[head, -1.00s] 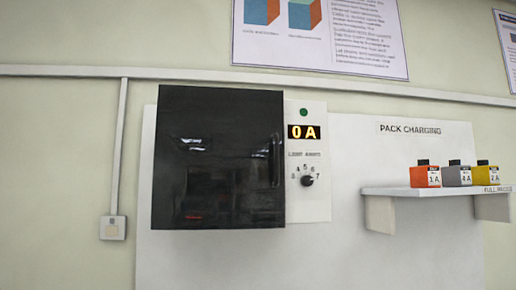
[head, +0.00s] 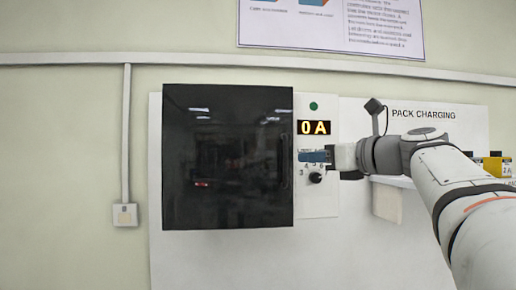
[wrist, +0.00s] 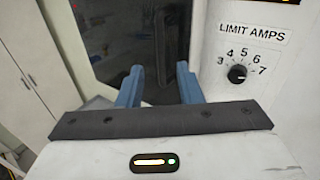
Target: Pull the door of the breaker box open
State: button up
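The breaker box (head: 228,130) is a dark, glossy box on a white panel, with its door shut flat. A dark vertical handle (head: 285,162) shows faintly near the door's right edge. My gripper (head: 306,157) is just right of that edge, in front of the limit dial's scale, its blue fingers pointing left. In the wrist view the fingers (wrist: 160,88) stand apart with a clear gap and hold nothing. I cannot tell whether the fingers reach the handle.
A black limit knob (head: 315,177) is just below my gripper, under a display reading 0 A (head: 314,127). My arm covers much of the charging shelf; a yellow pack (head: 494,167) shows at right. A wall switch (head: 125,215) is at left. The space before the door is clear.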

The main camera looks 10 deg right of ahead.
aim_at(291, 150)
jog(key=x, duration=0.2)
jog(key=r+p+x, duration=0.1)
jog(key=x, duration=0.2)
jog(key=p+x, duration=0.1)
jog(key=x, duration=0.1)
jog(key=shift+w+a+r, duration=0.15)
jog(key=shift+w+r, duration=0.15)
jog(key=shift+r, duration=0.05)
jog(key=shift+c, duration=0.4)
grip_shut()
